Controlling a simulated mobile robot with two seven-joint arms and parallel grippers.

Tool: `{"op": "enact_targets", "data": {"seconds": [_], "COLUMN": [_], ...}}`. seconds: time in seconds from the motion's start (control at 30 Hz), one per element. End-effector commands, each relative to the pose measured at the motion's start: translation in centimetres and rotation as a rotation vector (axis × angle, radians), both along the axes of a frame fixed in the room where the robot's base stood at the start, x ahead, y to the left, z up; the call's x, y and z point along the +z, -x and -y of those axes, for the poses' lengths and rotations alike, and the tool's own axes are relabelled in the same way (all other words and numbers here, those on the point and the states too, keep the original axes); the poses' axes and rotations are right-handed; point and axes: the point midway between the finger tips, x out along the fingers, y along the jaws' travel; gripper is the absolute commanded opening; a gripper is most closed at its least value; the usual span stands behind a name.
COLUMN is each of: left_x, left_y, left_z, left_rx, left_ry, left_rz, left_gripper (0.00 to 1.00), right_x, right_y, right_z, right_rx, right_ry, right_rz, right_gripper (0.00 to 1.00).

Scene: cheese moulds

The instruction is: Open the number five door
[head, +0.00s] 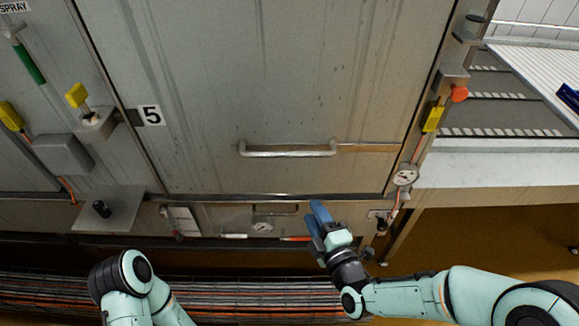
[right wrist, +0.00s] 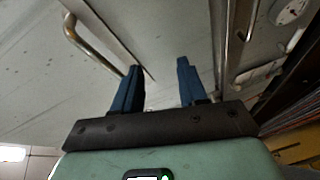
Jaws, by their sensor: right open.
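The number five door (head: 270,80) is a large grey metal panel with a black-on-white "5" label (head: 151,115) at its left edge. It looks shut. Its handle (head: 288,150) is a horizontal metal bar near the door's lower edge. In the right wrist view the handle (right wrist: 88,45) shows at the upper left, ahead of the fingers and to their left. My right gripper (head: 314,222) has blue fingers and is below the door's lower edge, apart from the handle. In the right wrist view the gripper (right wrist: 158,85) is open and empty. My left arm shows at the lower left; its gripper is out of view.
A smaller handle (head: 276,210) and a gauge sit on the panel below the door. Yellow-tagged fittings (head: 432,117) and a round gauge (head: 405,175) line the right side. A conveyor table (head: 510,165) stands at the right. Pipes or cables (head: 220,290) run along the bottom.

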Motion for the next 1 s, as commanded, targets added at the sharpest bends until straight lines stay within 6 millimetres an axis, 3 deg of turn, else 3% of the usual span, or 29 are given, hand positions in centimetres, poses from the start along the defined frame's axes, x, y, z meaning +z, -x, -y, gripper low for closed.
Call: {"op": "enact_targets", "data": {"seconds": [0.1,0.23,0.43,0.8,1.0], "left_x": [-1.2,-1.4,-1.1,-0.1,0.2], "left_y": [-0.1,-0.1,-0.1,0.3,0.5], "left_z": [0.0,0.0,0.0,0.0,0.0], "left_rx": [0.001,0.001,0.000,-0.002,-0.003], "left_ry": [-0.001,-0.001,0.000,0.002,0.002], "left_rz": [0.004,0.007,0.004,-0.011,-0.017], "left_gripper": [0.43,0.43,0.43,0.43,0.43], "right_x": [4.7,7.2,7.9,9.3,9.7], "right_y": [0.6,1.1,-0.5,-7.5,-10.0], "right_z": [-0.9,-1.4,-2.1,-5.0,-6.1], "right_rx": [0.013,0.007,0.006,0.005,0.006], "right_ry": [0.137,0.209,0.221,0.217,0.218], "right_rz": [0.231,0.347,0.361,0.357,0.357], "right_gripper": [0.42,0.42,0.42,0.42,0.42]}}
